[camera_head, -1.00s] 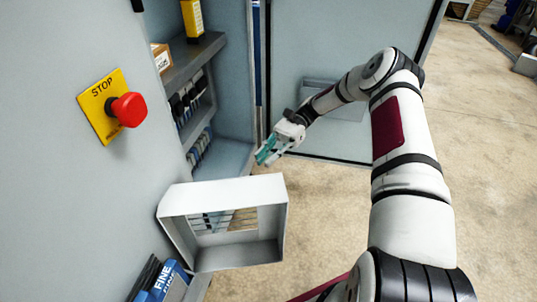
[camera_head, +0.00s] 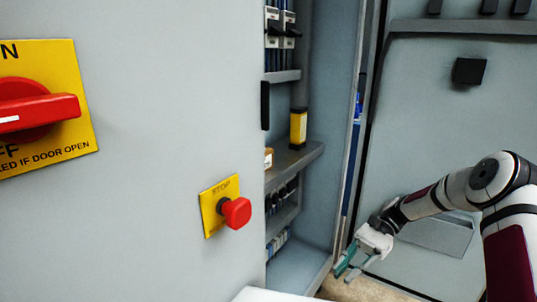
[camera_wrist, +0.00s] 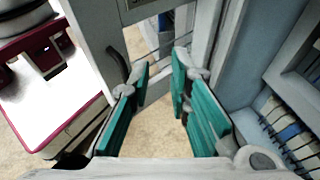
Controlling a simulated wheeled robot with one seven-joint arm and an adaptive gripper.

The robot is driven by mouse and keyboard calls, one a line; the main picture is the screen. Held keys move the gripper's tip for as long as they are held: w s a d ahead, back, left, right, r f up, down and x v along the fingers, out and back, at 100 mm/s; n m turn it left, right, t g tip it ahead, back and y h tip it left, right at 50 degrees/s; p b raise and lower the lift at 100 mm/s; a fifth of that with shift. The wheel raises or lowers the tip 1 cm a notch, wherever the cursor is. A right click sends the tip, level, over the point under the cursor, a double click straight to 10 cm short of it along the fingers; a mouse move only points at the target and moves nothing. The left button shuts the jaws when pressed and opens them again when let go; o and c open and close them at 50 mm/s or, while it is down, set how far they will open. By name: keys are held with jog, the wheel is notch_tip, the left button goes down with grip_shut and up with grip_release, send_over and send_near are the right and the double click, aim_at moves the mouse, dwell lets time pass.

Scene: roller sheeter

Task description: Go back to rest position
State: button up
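My gripper (camera_head: 352,262) is at the lower right of the head view, at the end of my white and maroon arm, in front of the open cabinet. The wrist view shows its two teal-padded fingers (camera_wrist: 160,105) spread apart, with nothing between them but a view of the floor and a grey frame beyond. The gripper is open and empty. It appears apart from the cabinet shelves.
An open grey cabinet (camera_head: 300,270) has shelves with a yellow box (camera_head: 298,127). A red stop button (camera_head: 236,212) and a red rotary switch (camera_head: 35,110) are on the panel at left. The open door (camera_head: 420,120) stands behind my arm. Floor (camera_head: 365,290) shows below.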

jog(key=s+a+r+n+t+h, duration=0.35)
jog(key=s+r+n+h, duration=0.4)
jog(key=s+r, duration=1)
jog(key=s+d+r+n+t+h, duration=0.2)
jog(key=s+n+t+h, duration=0.25)
jog(key=s, duration=1.25)
notch_tip(320, 180, up, 31)
jog(key=t+p, duration=0.4)
jog(key=p, duration=2.5)
jog(key=shift+w+m+t, duration=0.25)
jog(key=shift+m+t, duration=0.05)
